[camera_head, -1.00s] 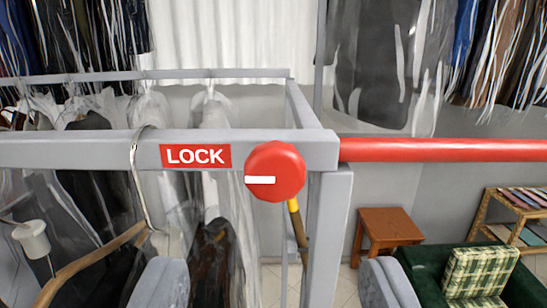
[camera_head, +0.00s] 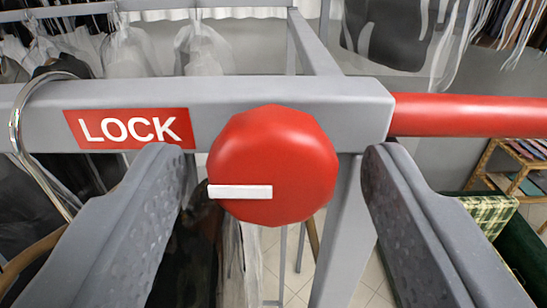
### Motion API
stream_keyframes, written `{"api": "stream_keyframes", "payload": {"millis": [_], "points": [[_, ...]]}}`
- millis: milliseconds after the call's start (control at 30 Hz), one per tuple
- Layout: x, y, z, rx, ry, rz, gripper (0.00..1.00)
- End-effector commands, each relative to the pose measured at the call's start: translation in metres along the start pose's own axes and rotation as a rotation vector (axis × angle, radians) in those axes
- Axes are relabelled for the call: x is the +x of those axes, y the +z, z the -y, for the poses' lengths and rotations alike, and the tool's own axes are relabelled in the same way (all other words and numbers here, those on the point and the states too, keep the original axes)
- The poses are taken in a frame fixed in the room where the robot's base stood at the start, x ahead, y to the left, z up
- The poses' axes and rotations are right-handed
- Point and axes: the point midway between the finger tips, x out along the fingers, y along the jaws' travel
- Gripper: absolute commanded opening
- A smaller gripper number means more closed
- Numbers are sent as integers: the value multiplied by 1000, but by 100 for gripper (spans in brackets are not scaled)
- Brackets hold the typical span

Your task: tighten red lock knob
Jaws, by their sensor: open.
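The red lock knob (camera_head: 275,150) is on the front face of a grey rail, close in front of me. It is round and faceted, with a white marker bar (camera_head: 240,191) low on its face, pointing left. A red label reading LOCK (camera_head: 130,128) is on the rail to its left. My gripper (camera_head: 268,165) is open, with one grey finger left of the knob and one right of it. Gaps show between both fingers and the knob, so it does not appear to be gripped.
The grey rail (camera_head: 40,120) runs left from an upright post (camera_head: 345,240). A red bar (camera_head: 470,116) extends right from the rail's end. A metal hanger hook (camera_head: 15,130) hangs over the rail at left. Bagged clothes (camera_head: 205,45) hang behind. A wooden shelf (camera_head: 515,170) stands at right.

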Motion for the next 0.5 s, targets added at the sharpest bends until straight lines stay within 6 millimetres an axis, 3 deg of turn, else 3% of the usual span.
{"api": "stream_keyframes", "payload": {"millis": [367,500], "points": [[2,0,0,0,0,-1,55],[2,-1,0,0,0,-2,16]]}}
